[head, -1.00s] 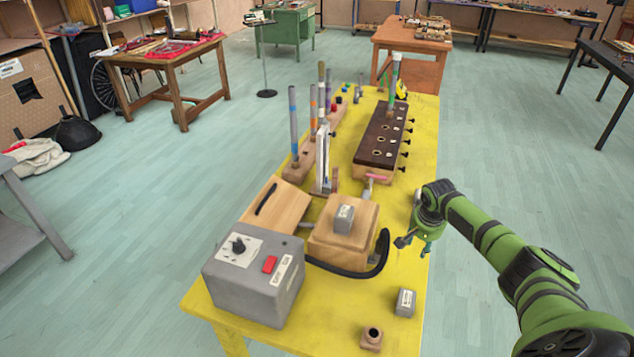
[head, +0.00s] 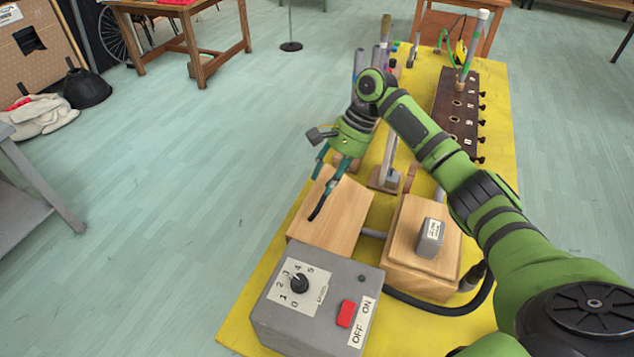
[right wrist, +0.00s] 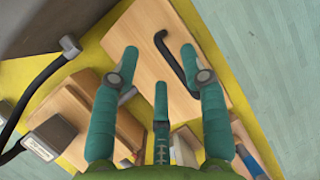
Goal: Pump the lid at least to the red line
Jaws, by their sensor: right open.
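The wooden lid (head: 340,225) with a bent black handle (head: 321,196) lies behind the grey control box, at the yellow table's left side. In the right wrist view the lid (right wrist: 150,40) and handle (right wrist: 174,57) show between and ahead of my fingers. My right gripper (head: 328,167) is open and empty above the handle, fingers pointing down; I see no clear contact. No red line can be made out; part of the lid's far end is hidden by my gripper. My left gripper is not in view.
The grey box (head: 275,322) has a dial and a red switch (head: 346,313). A wooden block (head: 399,263) with a grey weight (head: 430,238) stands right of the lid. Upright tubes (head: 360,63) stand behind my gripper. A black hose (head: 438,307) curves around the block.

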